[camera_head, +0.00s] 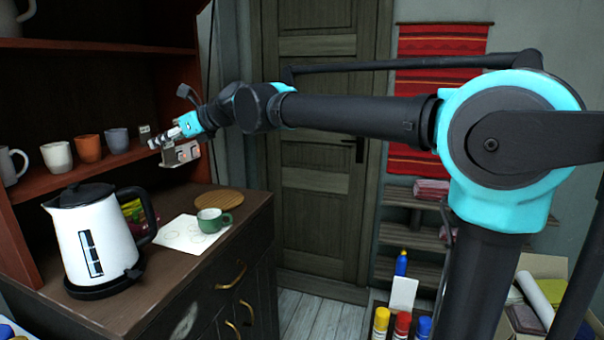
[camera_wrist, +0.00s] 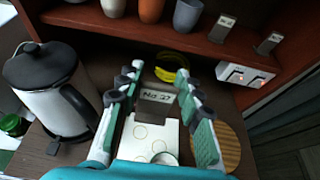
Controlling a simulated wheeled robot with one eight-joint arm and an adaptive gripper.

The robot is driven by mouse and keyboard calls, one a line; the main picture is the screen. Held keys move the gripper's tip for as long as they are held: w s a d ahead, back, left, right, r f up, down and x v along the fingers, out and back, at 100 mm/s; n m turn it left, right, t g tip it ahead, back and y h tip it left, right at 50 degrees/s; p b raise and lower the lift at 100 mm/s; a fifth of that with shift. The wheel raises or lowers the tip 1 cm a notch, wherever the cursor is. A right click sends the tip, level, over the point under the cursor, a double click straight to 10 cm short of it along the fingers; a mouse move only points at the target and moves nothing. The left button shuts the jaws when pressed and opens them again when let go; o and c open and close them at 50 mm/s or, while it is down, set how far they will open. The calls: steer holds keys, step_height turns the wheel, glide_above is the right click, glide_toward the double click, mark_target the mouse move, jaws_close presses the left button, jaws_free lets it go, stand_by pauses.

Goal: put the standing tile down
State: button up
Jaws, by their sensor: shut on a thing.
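In the wrist view a grey tile (camera_wrist: 157,84) with a pale label reading "No.37" is upright between the two fingers of my gripper (camera_wrist: 158,80), which are shut on it. In the head view my gripper (camera_head: 160,142) is in front of the shelf's right end, above the counter; the tile is too small there to make out clearly. Two small grey tiles, one (camera_wrist: 222,28) left and one (camera_wrist: 268,42) right, stand on the shelf in the wrist view.
The shelf (camera_head: 55,180) holds several cups (camera_head: 88,148). A switch box (camera_head: 181,153) is at its right end. On the counter (camera_head: 190,265) are a white kettle (camera_head: 95,240), a green mug (camera_head: 210,220) on paper (camera_head: 180,236), and a round wooden board (camera_head: 219,201). A yellow item (camera_wrist: 172,75) lies behind.

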step_height(320, 180, up, 4)
steer(key=shift+w+r, duration=0.25)
steer(key=w+d+f+m+t+h, duration=0.1)
steer(key=w+d+f+m+t, duration=0.2)
steer(key=w+d+f, duration=1)
steer(key=w+d+f+m+t+h, duration=0.2)
steer(key=w+d+f, duration=0.3)
steer(key=d+f, duration=0.3)
steer(key=w+d+f+m+t+h, duration=0.1)
steer(key=w+d+f+m, duration=0.1)
steer(key=w+d+f, duration=0.6)
steer(key=s+d+f+m+t+h, duration=0.1)
steer(key=d+f, duration=0.3)
steer(key=d, duration=0.5)
steer(key=s+d+f+m+t+h, duration=0.1)
steer(key=s+d+f+m+h, duration=0.1)
steer(key=d, duration=0.8)
steer(key=s+d+f+m+t+h, duration=0.1)
steer(key=s+d+f, duration=0.3)
steer(key=d, duration=0.5)
steer(key=shift+d+f+h, duration=0.35)
steer(key=shift+f+h, duration=0.15)
steer(key=shift+f, duration=0.4)
steer(key=shift+s, duration=0.15)
